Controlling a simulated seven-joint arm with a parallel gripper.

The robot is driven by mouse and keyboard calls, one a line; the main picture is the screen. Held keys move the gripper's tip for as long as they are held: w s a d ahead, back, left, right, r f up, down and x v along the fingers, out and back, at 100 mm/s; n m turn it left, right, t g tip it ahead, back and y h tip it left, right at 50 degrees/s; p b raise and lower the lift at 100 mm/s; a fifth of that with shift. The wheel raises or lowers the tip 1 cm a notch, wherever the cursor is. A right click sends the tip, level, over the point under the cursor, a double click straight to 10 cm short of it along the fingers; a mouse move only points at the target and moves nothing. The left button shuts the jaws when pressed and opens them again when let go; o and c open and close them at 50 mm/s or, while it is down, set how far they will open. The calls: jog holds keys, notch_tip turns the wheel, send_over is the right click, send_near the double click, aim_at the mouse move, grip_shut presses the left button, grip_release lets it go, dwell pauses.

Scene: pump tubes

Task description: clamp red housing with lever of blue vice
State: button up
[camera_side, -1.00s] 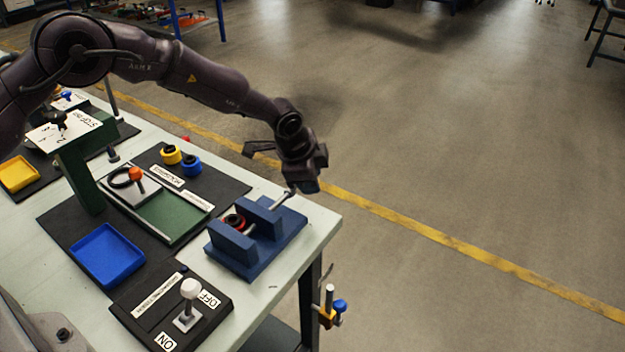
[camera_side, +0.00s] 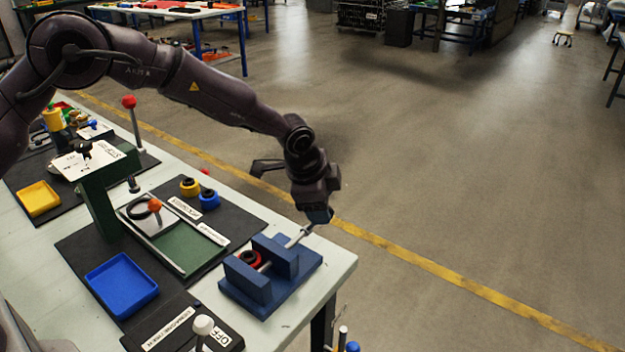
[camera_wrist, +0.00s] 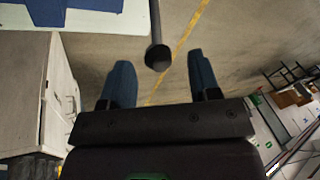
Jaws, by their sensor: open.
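The blue vice (camera_side: 262,300) stands at the right end of the table. The red housing (camera_side: 250,257), a small red ring with a dark middle, sits between its two upright jaws, partly hidden by the front jaw. The vice's grey lever (camera_side: 299,237) sticks out from behind the rear jaw, up and to the right. My gripper (camera_side: 319,215) is just above the lever's outer end. In the wrist view my gripper (camera_wrist: 161,80) is open, and the dark lever with a round end (camera_wrist: 157,57) shows between its blue fingers. I cannot tell whether they touch it.
A blue tray (camera_side: 122,286), a green-bottomed fixture (camera_side: 187,243), yellow (camera_side: 190,187) and blue (camera_side: 209,199) parts, and a white-knobbed switch (camera_side: 203,326) stand left of the vice. The table's right edge is close to the vice, with open floor beyond.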

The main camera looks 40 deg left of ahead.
jog(key=v, duration=0.7)
jog(key=shift+r, duration=0.4)
jog(key=shift+s, duration=0.1)
